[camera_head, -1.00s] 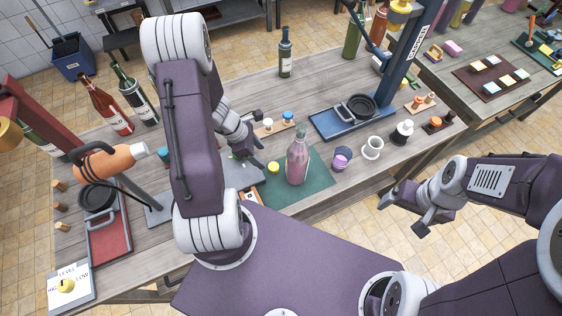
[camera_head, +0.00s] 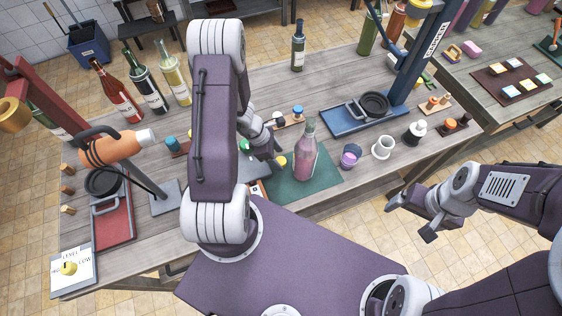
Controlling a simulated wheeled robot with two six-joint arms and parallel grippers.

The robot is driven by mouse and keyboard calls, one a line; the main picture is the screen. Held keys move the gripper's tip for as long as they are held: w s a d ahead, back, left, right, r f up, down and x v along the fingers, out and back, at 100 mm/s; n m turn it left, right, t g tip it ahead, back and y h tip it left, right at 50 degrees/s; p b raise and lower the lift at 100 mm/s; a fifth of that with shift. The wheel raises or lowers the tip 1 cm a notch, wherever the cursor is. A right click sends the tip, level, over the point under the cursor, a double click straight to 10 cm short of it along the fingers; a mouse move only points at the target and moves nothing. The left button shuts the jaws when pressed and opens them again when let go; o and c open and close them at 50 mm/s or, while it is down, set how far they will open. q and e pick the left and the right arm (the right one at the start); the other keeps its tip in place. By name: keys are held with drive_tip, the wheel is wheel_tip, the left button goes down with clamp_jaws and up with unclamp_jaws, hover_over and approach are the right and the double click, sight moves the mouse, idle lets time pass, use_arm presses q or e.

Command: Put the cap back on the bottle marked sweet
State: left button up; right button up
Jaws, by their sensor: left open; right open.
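A pink glass bottle (camera_head: 306,160) stands upright on a dark green mat (camera_head: 325,178) in the middle of the table; I cannot read a "sweet" marking on it. A small yellow cap (camera_head: 281,160) lies just left of it, close to my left gripper. My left gripper (camera_head: 275,150) is open, low over the table left of the bottle, partly hidden by my own arm. It appears empty. My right gripper (camera_head: 412,216) is open and empty, off the table's front edge at the right.
A wooden block with stoppers (camera_head: 288,119) stands behind the bottle. A purple-and-blue jar (camera_head: 350,156) and a white mug (camera_head: 382,147) stand right of it. A blue tray with a black ring (camera_head: 362,113) is behind.

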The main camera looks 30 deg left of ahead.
sight(279, 161)
use_arm(q)
drive_tip(key=shift+x, duration=1)
use_arm(e)
drive_tip(key=shift+f, duration=0.2)
use_arm(q)
clamp_jaws()
wheel_tip(279, 161, up, 10)
drive_tip(key=p, duration=0.3)
use_arm(e)
wheel_tip(279, 161, up, 3)
drive_tip(key=shift+r, duration=0.15)
drive_tip(key=shift+o, duration=0.3)
